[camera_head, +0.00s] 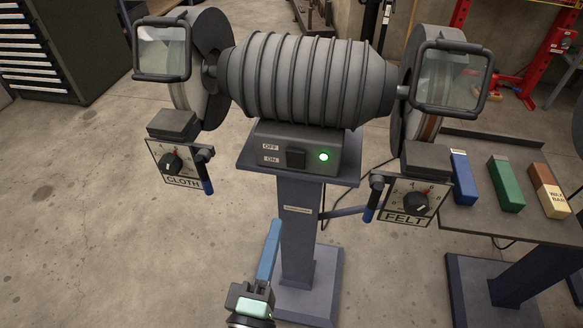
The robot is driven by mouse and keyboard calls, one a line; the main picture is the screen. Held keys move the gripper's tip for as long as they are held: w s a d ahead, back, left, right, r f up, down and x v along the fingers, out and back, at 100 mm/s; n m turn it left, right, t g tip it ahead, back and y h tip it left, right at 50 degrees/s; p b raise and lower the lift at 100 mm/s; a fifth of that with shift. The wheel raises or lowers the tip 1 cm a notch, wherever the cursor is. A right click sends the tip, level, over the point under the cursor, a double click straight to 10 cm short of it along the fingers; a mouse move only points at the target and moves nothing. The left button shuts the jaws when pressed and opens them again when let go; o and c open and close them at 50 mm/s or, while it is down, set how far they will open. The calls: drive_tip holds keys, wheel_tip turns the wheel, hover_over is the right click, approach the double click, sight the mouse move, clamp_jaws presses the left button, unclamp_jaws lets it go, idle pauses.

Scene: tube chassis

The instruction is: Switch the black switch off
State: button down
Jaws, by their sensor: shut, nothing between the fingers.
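The black switch (296,158) sits on the front panel of the grey bench grinder (306,80), at the middle of the picture. White OFF and ON labels (270,154) stand to its left, OFF above ON. A round green light (323,157) to its right is lit. The rocker's exact tilt is too small to tell. My gripper (274,224) is below and a little left of the switch, in front of the pedestal, apart from the switch. Its long blue fingers are together, pointing up, with nothing between them.
Dial boxes marked CLOTH (174,164) and FELT (411,200), with blue-ended levers, hang on both sides of the switch. Clear shields (450,78) stand above. The pedestal (299,230) is below. A table (530,225) with colored bars is right. Floor at left is clear.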

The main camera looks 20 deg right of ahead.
sight(295, 156)
drive_tip(key=p+x, duration=0.2)
drive_tip(key=x, duration=1.1)
drive_tip(key=shift+r, duration=0.1)
drive_tip(key=shift+w+d+r, duration=0.1)
drive_tip(key=shift+d+r, duration=0.05)
drive_tip(key=shift+d, duration=0.05)
